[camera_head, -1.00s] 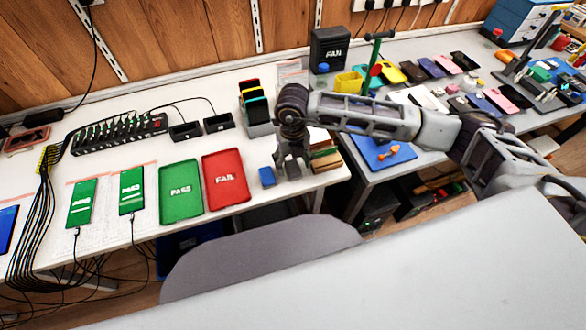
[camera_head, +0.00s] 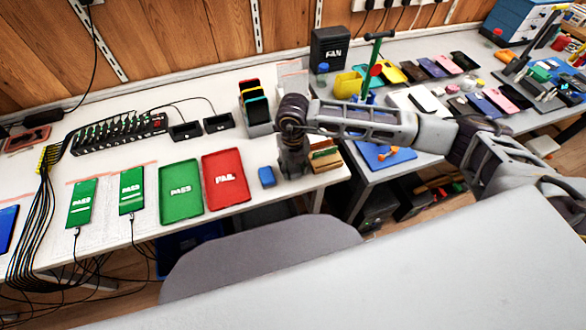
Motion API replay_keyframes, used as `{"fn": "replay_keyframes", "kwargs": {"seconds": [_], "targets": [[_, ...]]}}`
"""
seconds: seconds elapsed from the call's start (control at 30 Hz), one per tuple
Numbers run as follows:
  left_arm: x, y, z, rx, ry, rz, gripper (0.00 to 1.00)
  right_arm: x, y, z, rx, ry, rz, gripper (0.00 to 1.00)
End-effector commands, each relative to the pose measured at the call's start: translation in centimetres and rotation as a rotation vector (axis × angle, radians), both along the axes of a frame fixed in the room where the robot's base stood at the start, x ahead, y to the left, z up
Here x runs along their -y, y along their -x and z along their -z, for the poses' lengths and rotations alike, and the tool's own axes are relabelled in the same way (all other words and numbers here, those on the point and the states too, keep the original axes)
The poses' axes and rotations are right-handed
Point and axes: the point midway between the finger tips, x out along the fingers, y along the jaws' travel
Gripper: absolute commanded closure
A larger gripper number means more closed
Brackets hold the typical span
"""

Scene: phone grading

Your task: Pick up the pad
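A small blue block, which looks like the pad (camera_head: 267,176), lies on the white table just right of the red FAIL tray (camera_head: 226,178). My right gripper (camera_head: 293,174) points down just to the right of the pad, with a small gap between them in the picture. Its fingers appear edge-on, so their opening does not show. The pad is in plain view and not in the gripper. My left gripper is not in view.
A green PASS tray (camera_head: 181,191) stands left of the red one. Phones showing PASS (camera_head: 131,190) lie further left on cables. A rack (camera_head: 255,108) of phones stands behind the gripper. A wooden-looking box (camera_head: 325,157) sits close on its right, near the table edge.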

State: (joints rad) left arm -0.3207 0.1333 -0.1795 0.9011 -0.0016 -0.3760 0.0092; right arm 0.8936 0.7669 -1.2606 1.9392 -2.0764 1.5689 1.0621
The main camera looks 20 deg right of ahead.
Motion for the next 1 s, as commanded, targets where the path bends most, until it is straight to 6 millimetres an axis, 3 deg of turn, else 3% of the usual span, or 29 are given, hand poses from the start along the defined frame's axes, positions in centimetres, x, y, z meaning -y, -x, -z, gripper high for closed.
{"fn": "replay_keyframes", "kwargs": {"seconds": [0.17, 0.57, 1.0], "targets": [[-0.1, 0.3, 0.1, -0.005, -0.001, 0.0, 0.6, 0.0, 0.0, 0.0, 0.0, 0.0, 0.0, 0.84], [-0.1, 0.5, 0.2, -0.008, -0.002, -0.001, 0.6, 0.0, 0.0, -0.7, 0.001, 0.0, 0.0, 0.84], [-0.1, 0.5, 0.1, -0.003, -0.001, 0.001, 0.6, 0.0, -0.1, -6.4, 0.003, -0.001, 0.0, 0.84]]}}
